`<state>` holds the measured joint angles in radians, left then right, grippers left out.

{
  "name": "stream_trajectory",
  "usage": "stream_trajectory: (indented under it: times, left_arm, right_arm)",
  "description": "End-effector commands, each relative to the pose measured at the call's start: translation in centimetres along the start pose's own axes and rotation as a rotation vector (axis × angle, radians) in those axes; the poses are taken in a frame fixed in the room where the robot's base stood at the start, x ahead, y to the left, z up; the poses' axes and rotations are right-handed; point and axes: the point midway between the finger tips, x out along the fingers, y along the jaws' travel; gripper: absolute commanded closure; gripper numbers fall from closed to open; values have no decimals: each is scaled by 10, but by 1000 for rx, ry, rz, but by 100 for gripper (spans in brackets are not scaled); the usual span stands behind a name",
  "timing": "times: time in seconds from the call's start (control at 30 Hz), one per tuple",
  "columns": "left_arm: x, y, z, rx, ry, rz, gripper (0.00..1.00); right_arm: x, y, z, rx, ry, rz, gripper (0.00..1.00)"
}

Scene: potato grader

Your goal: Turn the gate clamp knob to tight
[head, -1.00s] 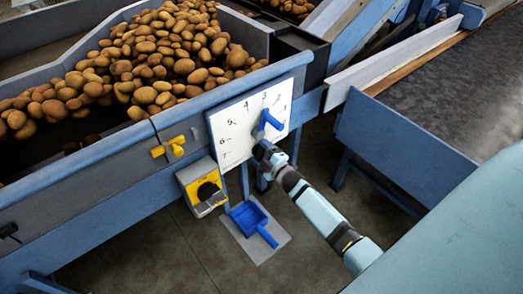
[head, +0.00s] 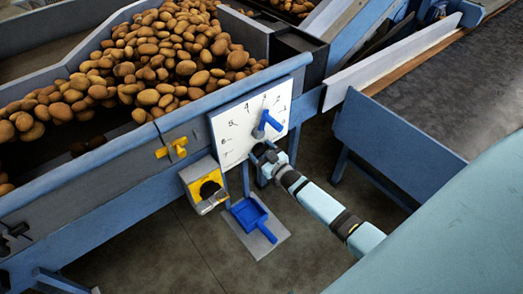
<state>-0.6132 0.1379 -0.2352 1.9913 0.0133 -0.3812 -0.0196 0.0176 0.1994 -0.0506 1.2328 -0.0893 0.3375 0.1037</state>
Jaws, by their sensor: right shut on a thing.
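The pale dial plate (head: 231,146) with numbers is fixed to the blue side of the potato hopper. A blue lever (head: 267,124) sits on it, near the low numbers. My right gripper (head: 262,154) is at the plate's lower right edge, just below the lever. It is shut on a small dark knob there, taken as the gate clamp knob, which the fingers mostly hide. Any tight mark is too small or hidden to read. My left gripper is not in view.
A yellow handle (head: 172,149) and a yellow-and-grey switch box (head: 205,187) with a black knob are left of the plate. Potatoes (head: 160,60) fill the hopper. A conveyor (head: 440,90) stands at right.

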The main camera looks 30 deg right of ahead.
Motion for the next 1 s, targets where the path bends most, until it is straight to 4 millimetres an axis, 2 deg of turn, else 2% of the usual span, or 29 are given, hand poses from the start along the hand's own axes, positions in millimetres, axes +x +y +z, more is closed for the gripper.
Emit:
stream_trajectory:
  times: [0.3,0.93,0.97,1.0]
  left_arm:
    - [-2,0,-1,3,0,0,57]
    - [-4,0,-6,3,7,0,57]
    - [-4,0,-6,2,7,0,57]
    - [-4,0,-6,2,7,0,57]
  right_arm:
    - [0,0,0,153,-1,0,53]
    - [0,0,0,199,0,0,53]
    - [0,0,0,199,0,0,25]
    - [0,0,0,199,0,0,16]
